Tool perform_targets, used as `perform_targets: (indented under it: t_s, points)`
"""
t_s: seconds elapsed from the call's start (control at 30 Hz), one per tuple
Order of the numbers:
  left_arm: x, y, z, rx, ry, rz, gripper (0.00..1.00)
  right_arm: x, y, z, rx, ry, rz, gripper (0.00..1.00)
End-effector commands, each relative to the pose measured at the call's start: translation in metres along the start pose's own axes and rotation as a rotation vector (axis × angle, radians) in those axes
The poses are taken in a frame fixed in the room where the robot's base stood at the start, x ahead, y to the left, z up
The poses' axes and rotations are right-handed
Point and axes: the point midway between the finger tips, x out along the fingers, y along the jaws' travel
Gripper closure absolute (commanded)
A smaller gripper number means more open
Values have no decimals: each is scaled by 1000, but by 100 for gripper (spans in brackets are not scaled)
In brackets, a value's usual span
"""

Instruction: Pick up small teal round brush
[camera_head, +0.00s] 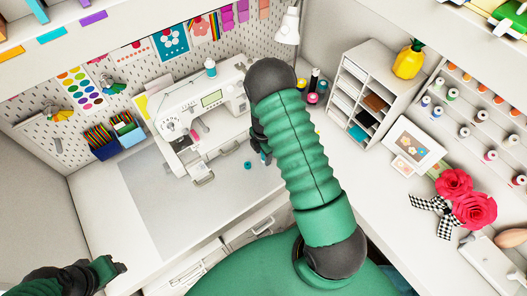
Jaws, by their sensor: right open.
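A small teal round object (248,165), which looks like the teal round brush, lies on the grey mat in front of the sewing machine. My right arm reaches across the middle of the view. Its gripper (264,150) is mostly hidden behind the arm, just right of the teal object and apart from it in the picture. It is open, and I see nothing held in it. My left gripper (112,270) is at the lower left, far from the teal object; its jaws are too unclear to read.
A white sewing machine (205,108) stands behind the teal object. Pencil bins (130,134) are at the back left. A cubby shelf (350,97), a framed picture (412,142) and red paper flowers (472,208) are on the right. The grey mat (160,205) is clear at left.

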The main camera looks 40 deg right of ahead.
Motion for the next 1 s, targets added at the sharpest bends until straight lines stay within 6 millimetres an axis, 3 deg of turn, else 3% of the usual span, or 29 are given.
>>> perform_targets:
  t_s: [0.13, 0.3, 0.7, 1.0]
  points:
    - [-6, 0, -1, 0, -1, 0, 55, 14, 1, 1, 1, -1, 2, 51]
    - [-4, 0, -1, 0, -1, 0, 55, 15, 2, 1, 1, -1, 3, 51]
    - [-4, 0, -1, 0, -1, 0, 55, 15, 2, 1, 1, -1, 3, 100]
    - [-4, 0, -1, 0, -1, 0, 55, 15, 2, 1, 1, -1, 3, 100]
